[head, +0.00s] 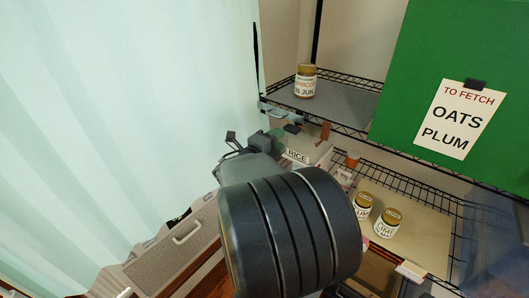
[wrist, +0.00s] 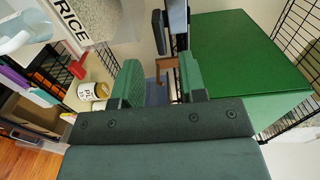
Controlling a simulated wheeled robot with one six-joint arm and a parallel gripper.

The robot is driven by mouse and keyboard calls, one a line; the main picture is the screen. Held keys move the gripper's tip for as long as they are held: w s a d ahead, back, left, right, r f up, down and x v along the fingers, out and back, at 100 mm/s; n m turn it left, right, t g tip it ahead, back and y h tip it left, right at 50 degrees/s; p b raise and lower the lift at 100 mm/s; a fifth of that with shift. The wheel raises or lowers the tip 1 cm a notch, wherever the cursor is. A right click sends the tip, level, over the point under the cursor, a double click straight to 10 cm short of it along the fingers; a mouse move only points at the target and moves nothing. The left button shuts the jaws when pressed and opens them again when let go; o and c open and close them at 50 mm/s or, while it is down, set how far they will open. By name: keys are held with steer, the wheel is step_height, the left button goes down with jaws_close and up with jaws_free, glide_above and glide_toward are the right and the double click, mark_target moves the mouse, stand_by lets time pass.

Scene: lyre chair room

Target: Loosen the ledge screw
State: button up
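I cannot pick out a ledge screw for certain in either view. A grey metal piece (head: 281,112) juts out at the front left corner of the upper shelf in the head view. A small brown piece (head: 325,131) hangs below that shelf; a brown piece (wrist: 168,63) also shows beyond my fingers in the wrist view. My gripper (wrist: 160,80) has its two green-padded fingers apart, with nothing visibly held between them. In the head view my gripper (head: 247,140) is partly hidden by my dark arm, left of the shelves.
An apricot jar (head: 305,82) stands on the upper shelf (head: 345,101). Two jars (head: 363,206) (head: 389,223) stand on the lower shelf (head: 423,228), near a RICE container (head: 298,156). A green panel (head: 440,60) bears a note (head: 460,119). A pale curtain (head: 130,120) fills the left.

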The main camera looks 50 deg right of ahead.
steer(key=a, duration=0.6)
steer(key=shift+a, duration=0.3)
stand_by(0.4)
